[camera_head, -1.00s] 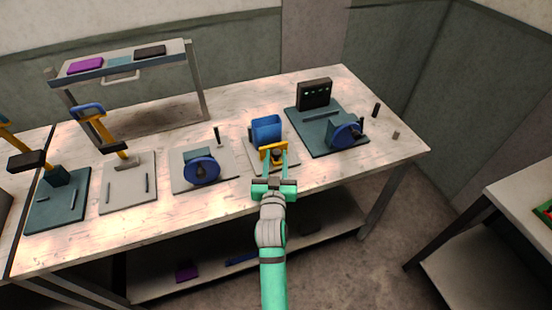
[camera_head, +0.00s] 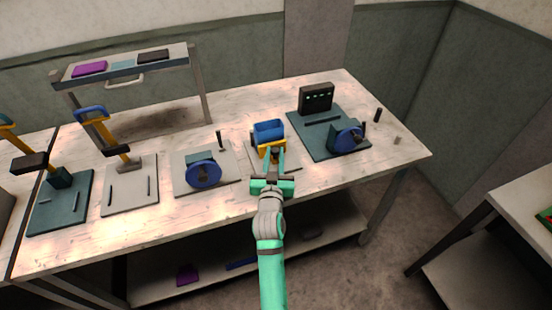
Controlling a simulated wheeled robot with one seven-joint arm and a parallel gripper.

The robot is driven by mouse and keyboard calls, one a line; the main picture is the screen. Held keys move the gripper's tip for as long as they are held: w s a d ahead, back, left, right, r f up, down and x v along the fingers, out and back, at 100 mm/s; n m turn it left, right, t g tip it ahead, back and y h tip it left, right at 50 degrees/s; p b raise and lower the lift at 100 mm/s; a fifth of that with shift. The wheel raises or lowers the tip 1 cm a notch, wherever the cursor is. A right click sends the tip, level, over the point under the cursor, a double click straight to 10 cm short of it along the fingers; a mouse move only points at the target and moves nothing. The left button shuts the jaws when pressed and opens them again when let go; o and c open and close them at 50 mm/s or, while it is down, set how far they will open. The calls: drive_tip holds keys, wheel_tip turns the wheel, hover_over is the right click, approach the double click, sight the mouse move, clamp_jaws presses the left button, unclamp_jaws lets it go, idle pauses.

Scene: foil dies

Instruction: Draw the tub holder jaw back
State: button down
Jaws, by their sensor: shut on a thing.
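The blue tub (camera_head: 269,130) sits in the tub holder on a pale base plate in the middle of the bench. The holder's yellow jaw (camera_head: 265,150) stands on the near side of the tub and hides part of its lower front. No clear gap shows between jaw and tub. My gripper (camera_head: 275,157) reaches in from the front edge of the bench. Its green fingers are shut on a part at the near side of the yellow jaw, most likely its dark knob. The fingers partly hide that part.
A blue hand wheel (camera_head: 203,174) on a grey plate stands left of the holder, with an upright black handle (camera_head: 219,140) behind it. A dark plate (camera_head: 322,146) with a blue wheel and a black indicator box (camera_head: 316,97) is at right. Yellow-levered presses stand farther left.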

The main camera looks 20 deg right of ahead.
drive_tip(key=shift+w, duration=0.1)
drive_tip(key=c, duration=1.7)
unclamp_jaws()
drive_tip(key=shift+c, duration=0.2)
drive_tip(key=v, duration=1)
drive_tip(key=shift+s+a, duration=0.15)
drive_tip(key=shift+s, duration=0.2)
drive_tip(key=shift+a, duration=0.15)
